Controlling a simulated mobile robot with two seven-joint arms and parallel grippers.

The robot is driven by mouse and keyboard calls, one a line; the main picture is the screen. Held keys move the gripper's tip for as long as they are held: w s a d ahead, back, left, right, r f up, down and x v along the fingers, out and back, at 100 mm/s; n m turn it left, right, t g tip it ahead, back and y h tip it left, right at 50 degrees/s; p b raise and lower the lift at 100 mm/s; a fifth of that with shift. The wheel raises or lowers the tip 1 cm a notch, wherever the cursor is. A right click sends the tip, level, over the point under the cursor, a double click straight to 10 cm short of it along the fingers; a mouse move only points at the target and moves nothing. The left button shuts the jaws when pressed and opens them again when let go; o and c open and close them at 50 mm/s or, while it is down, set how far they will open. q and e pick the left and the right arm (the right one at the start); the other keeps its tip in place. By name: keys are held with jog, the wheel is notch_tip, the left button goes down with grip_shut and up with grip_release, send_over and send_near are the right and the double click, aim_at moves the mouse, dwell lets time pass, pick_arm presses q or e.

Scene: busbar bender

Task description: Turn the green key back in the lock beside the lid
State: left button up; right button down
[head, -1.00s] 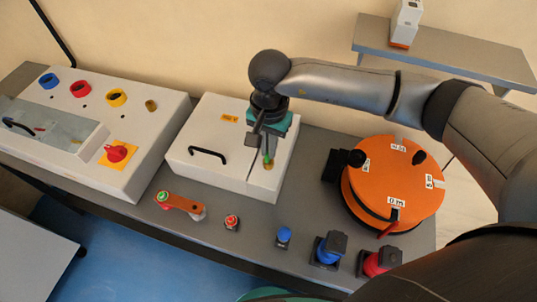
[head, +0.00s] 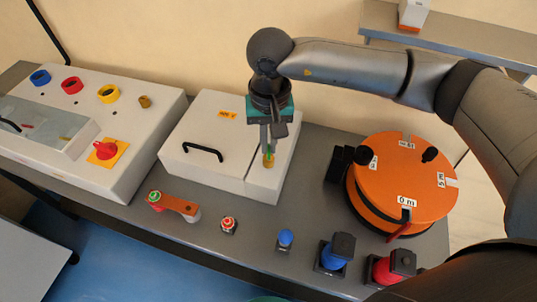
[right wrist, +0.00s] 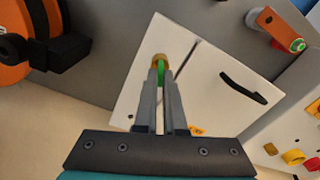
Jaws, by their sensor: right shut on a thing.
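The green key (right wrist: 161,73) stands in the brass lock (head: 268,161) on the narrow right strip of the white box, beside the lid (head: 205,140) with its black handle. My right gripper (head: 268,150) points down over the lock and is shut on the key. In the right wrist view my right gripper (right wrist: 160,80) has its two fingers on either side of the green key, and the lock (right wrist: 159,59) shows just beyond the fingertips. The fingers hide part of the key. The lid lies closed. My left gripper is out of view.
An orange reel (head: 405,180) stands right of the box. A control panel (head: 140,135) with coloured rings and a red rotary switch stands left. Along the front lie an orange bar (head: 178,203), a red button (head: 228,225), and blue and red connectors (head: 333,253).

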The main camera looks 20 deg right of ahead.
jog(key=shift+f+n+b, duration=0.1)
jog(key=shift+n+b, duration=0.2)
jog(key=shift+b, duration=0.15)
jog(key=n+b, duration=0.4)
jog(key=shift+f, duration=0.15)
jog(key=shift+n+b, duration=0.3)
jog(key=shift+r, duration=0.25)
jog(key=shift+n, duration=0.3)
jog(key=n+b, duration=0.3)
jog(key=b, duration=0.1)
jog(key=shift+f+n, duration=0.25)
jog(key=shift+n, duration=0.15)
jog(key=shift+r+n+b, duration=0.15)
jog(key=shift+n+b, duration=0.4)
jog(key=shift+n, duration=0.25)
jog(key=shift+r, duration=0.1)
